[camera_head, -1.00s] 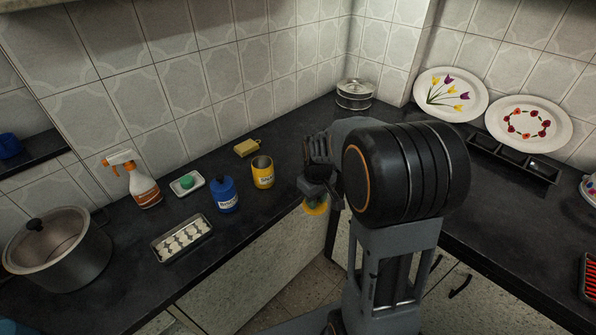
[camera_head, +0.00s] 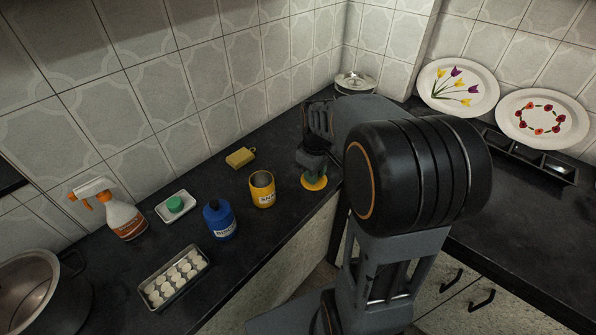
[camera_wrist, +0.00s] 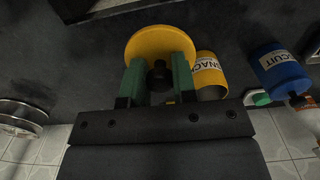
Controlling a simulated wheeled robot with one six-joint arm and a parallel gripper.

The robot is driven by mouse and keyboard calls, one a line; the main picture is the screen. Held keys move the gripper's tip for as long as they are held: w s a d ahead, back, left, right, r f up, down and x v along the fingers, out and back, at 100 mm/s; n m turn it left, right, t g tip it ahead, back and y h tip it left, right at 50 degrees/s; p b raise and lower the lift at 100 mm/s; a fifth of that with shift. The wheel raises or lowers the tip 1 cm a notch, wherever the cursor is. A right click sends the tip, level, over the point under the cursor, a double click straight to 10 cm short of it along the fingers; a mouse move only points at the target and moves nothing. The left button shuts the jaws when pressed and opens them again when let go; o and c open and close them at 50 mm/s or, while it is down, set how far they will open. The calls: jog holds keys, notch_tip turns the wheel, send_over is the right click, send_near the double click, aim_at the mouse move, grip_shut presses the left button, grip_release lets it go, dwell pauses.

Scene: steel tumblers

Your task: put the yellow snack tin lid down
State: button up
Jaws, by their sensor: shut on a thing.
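The yellow snack tin lid (camera_head: 314,184) is a flat yellow disc with a dark knob. My gripper (camera_head: 311,167) is shut on the lid's knob from above. The lid also shows in the wrist view (camera_wrist: 160,45), with the green fingers (camera_wrist: 158,80) either side of the knob. It is over the dark counter near the front edge; I cannot tell whether it touches the counter. The yellow snack tin (camera_head: 262,190) stands open and upright to the left of the lid, and it shows just right of the fingers in the wrist view (camera_wrist: 209,72).
A blue biscuit tin (camera_head: 219,220), an egg tray (camera_head: 174,278), a soap dish (camera_head: 176,207), a spray bottle (camera_head: 122,217) and a pot (camera_head: 38,290) are further left. A yellow sponge (camera_head: 240,157) lies behind the snack tin. Steel containers (camera_head: 355,84) stand in the back corner.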

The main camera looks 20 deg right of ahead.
jog(key=w+f, duration=0.3)
jog(key=w, duration=0.1)
jog(key=w+d+f, duration=0.1)
jog(key=w+f, duration=0.1)
jog(key=w, duration=0.1)
jog(key=w+f+p, duration=0.1)
jog(key=w+f, duration=0.2)
jog(key=w, duration=0.1)
jog(key=shift+w+d+f, duration=0.25)
jog(key=shift+w+f, duration=0.05)
jog(key=shift+f, duration=0.05)
jog(key=shift+w+f, duration=0.2)
jog(key=shift+f, duration=1.6)
jog(key=shift+f, duration=0.2)
jog(key=o, duration=0.9)
